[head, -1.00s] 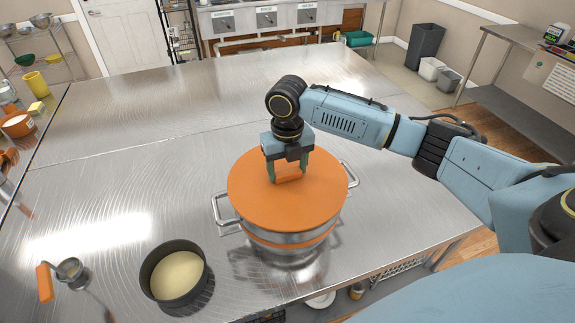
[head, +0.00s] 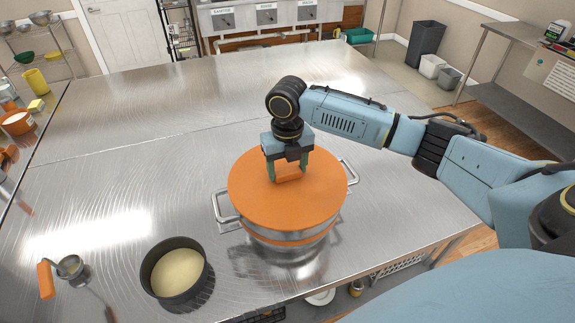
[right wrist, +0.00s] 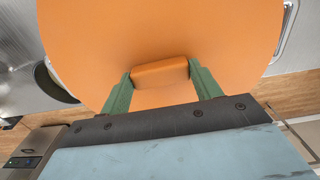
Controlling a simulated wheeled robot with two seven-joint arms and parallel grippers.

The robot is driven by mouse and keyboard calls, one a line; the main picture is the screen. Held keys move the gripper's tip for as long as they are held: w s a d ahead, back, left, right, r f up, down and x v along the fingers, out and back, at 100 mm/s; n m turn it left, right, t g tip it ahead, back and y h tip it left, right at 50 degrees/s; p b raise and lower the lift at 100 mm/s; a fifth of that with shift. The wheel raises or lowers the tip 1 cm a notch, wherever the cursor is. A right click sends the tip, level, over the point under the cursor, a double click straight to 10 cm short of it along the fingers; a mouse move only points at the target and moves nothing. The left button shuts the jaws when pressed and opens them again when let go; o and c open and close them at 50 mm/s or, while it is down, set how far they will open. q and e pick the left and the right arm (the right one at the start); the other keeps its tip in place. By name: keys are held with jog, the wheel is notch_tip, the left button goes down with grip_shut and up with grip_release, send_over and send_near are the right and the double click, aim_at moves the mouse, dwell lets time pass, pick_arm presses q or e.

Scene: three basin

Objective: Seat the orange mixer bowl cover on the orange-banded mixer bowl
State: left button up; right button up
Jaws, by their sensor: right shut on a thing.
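The orange mixer bowl cover (head: 305,201) lies over the top of the mixer bowl (head: 290,242), a steel bowl with an orange band and two side handles, standing on the steel table. The cover looks about level and hides the bowl's opening; I cannot tell whether it is fully down on the rim. My right gripper (head: 287,173) is shut on the raised orange grip of the cover. The right wrist view shows its green fingers (right wrist: 160,85) on both sides of the grip, with the cover (right wrist: 210,30) filling the upper part. My left gripper is not in view.
A dark round pan (head: 150,283) with pale contents stands left of the bowl. An orange-handled ladle (head: 45,280) lies farther left. The steel table (head: 130,130) is clear behind the bowl. The table's front edge is close by.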

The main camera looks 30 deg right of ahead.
jog(key=o, duration=1.1)
